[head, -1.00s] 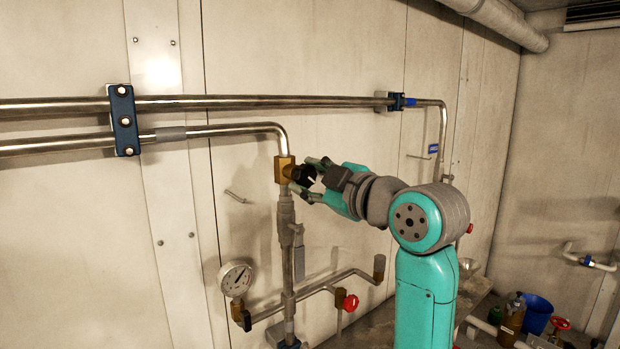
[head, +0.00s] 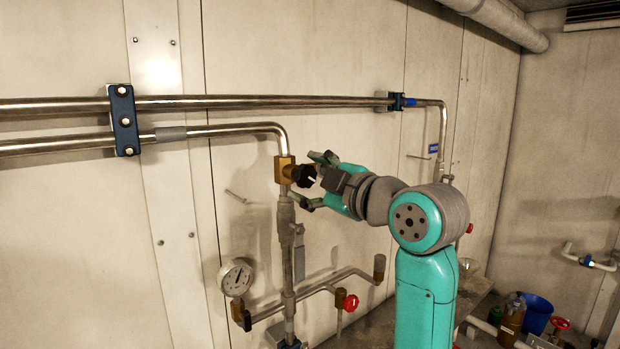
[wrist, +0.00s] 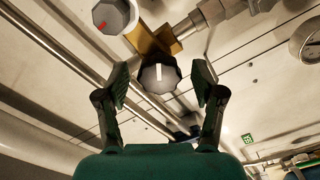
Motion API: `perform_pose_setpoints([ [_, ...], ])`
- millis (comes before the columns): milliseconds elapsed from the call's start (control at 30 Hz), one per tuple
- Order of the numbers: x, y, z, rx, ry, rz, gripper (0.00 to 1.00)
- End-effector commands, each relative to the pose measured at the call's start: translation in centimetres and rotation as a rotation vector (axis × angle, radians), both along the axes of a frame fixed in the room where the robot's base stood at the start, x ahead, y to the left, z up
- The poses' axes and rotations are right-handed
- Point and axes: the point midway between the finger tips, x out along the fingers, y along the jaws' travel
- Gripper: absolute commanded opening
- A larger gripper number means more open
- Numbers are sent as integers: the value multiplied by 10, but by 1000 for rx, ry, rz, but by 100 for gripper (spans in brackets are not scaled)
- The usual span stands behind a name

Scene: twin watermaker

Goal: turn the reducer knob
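The reducer knob is a black knob (head: 304,175) with a white mark on its face. It sits on the right side of a brass body (head: 284,170) at the elbow of the lower pipe. In the wrist view the knob (wrist: 158,78) faces me, its white mark close to upright, with the brass body (wrist: 152,40) behind it. My gripper (head: 311,178) is open at the knob. In the wrist view its two fingers (wrist: 161,82) stand wide on either side of the knob, with a visible gap on both sides. Nothing is held.
A pressure gauge (head: 236,278) and a red knob (head: 350,303) are on the piping below. A grey knob with a red mark (wrist: 112,15) shows at the top of the wrist view. Steel pipes (head: 230,103) run along the wall above my gripper.

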Motion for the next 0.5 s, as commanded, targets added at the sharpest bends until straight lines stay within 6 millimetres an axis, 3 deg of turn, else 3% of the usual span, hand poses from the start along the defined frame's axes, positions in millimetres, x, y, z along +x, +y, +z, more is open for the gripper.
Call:
perform_pose_setpoints([
  [267, -2, -2, 0, 0, -1, -1, 68],
  [500, -27, -20, 1, 0, -3, -3, 68],
])
